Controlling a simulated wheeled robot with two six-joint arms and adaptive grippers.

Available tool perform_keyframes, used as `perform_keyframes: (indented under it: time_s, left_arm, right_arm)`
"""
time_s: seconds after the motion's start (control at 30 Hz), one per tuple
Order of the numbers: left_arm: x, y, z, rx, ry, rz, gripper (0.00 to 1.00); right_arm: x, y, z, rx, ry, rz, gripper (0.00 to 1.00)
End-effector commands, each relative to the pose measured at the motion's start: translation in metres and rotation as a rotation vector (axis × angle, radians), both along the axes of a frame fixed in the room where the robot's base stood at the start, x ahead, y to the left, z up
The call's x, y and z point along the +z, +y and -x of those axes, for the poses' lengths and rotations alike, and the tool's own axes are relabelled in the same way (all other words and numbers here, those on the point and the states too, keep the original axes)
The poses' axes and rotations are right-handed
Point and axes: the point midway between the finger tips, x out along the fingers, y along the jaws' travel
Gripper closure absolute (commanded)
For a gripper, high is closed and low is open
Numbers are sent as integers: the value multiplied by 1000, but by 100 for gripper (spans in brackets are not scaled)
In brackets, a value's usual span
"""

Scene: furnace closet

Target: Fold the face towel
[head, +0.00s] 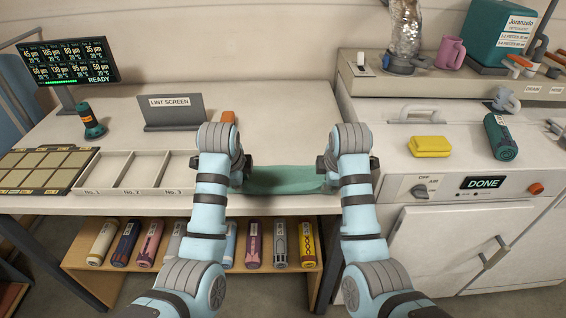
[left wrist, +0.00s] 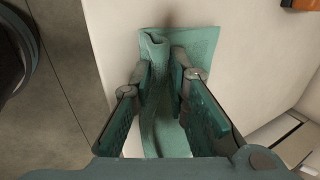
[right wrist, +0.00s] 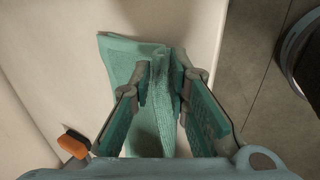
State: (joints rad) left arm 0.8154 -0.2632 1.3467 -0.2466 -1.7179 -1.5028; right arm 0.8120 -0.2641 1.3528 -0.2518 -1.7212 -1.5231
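The face towel (head: 285,181) is a teal-green cloth at the front edge of the white worktop, stretched between my two grippers and sagging slightly in the middle. My left gripper (head: 243,168) holds its left end; in the left wrist view the fingers (left wrist: 164,66) close on a raised fold of the towel (left wrist: 205,42), with a flatter part beyond. My right gripper (head: 325,170) holds the right end; in the right wrist view its fingers (right wrist: 162,78) pinch a ridge of the towel (right wrist: 118,55). The fingertips are largely hidden in the head view.
A compartment tray (head: 132,190) and a lint screen sign (head: 172,112) stand to the left. An orange item (head: 228,117) sits behind my left gripper. The dryer (head: 468,188) with a yellow block (head: 429,147) is to the right. Worktop behind the towel is clear.

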Motion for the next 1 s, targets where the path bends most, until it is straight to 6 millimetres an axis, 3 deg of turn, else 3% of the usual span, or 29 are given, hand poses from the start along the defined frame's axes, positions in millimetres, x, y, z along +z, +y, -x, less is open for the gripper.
perform_keyframes:
  time_s: [0.1,0.43,0.8,1.0]
  left_arm:
    - [0,1,0,1,1,0,63]
    - [4,2,1,3,0,0,63]
    - [80,2,17,4,-2,1,63]
    - [91,2,20,4,2,0,63]
  right_arm:
    - [0,1,0,1,0,0,63]
    - [4,2,0,4,-1,-1,63]
    - [81,3,16,4,-2,0,63]
    - [91,3,19,4,1,-1,63]
